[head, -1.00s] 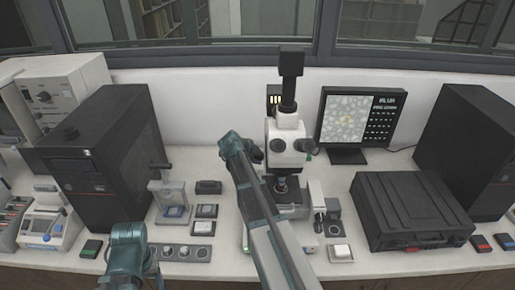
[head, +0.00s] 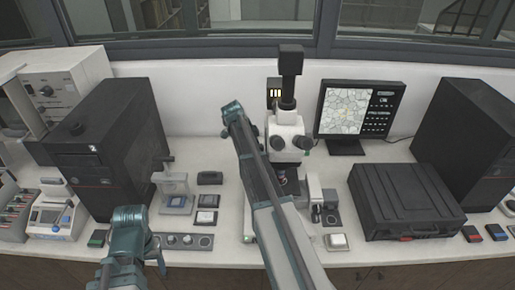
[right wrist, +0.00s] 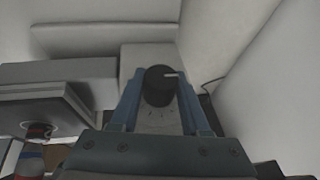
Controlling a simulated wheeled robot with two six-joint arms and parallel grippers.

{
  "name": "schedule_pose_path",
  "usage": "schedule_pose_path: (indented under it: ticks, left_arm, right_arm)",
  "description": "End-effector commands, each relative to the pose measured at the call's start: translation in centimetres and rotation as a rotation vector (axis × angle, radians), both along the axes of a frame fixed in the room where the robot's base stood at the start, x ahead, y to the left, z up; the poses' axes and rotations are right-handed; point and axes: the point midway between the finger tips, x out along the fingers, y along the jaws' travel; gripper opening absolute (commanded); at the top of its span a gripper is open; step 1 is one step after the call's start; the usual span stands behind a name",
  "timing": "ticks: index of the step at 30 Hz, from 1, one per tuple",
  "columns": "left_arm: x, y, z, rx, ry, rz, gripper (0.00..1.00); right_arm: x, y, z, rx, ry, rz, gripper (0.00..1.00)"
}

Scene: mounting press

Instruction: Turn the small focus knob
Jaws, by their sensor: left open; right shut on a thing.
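The microscope (head: 287,125) stands on the bench behind my right arm in the head view. In the right wrist view, the small focus knob (right wrist: 157,92) is a black round knob with a white pointer line toward the right. My right gripper (right wrist: 160,88) is shut on it, one blue finger on each side. A pale dial with marks shows below the knob. In the head view my own arm hides this gripper and the knob. The monitor (head: 350,111) shows a crisp pattern of pale grains with dark outlines. My left gripper (head: 131,262) is open at the lower left, clear of the microscope.
A black case (head: 405,195) lies right of the microscope. A black computer tower (head: 110,145) stands at the left, another (head: 470,140) at the right. A small press (head: 176,188) and a grey panel with knobs (head: 187,241) sit left of my right arm.

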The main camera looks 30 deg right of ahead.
Motion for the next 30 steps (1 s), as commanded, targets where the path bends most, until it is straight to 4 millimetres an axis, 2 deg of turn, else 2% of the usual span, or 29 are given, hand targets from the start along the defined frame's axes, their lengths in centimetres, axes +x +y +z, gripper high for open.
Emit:
schedule_pose_path:
  ticks: [9, 10, 15, 25, 30]
  left_arm:
    - [0.0, 0.0, -0.05, 0.0, 0.0, 0.0, 0.68]
    - [0.0, 0.01, -0.05, 0.0, 0.0, 0.0, 0.68]
    - [0.0, 0.0, -0.03, 0.0, 0.0, 0.0, 0.68]
    - [0.0, 0.0, 0.1, 0.0, 0.0, 0.0, 0.68]
    - [0.0, 0.0, 0.89, 0.0, 0.0, 0.001, 0.68]
  right_arm:
    - [-0.16, 0.17, -0.1, 0.007, 0.003, -0.001, 0.0]
    - [-0.16, 0.17, -0.1, 0.007, 0.003, -0.001, 0.48]
    - [-0.12, 0.11, -0.07, 0.004, 0.001, -0.001, 0.76]
    - [-0.04, 0.06, 0.09, 0.001, 0.0, 0.0, 0.76]
    - [-0.01, 0.32, 0.88, 0.001, 0.0, 0.0, 0.76]
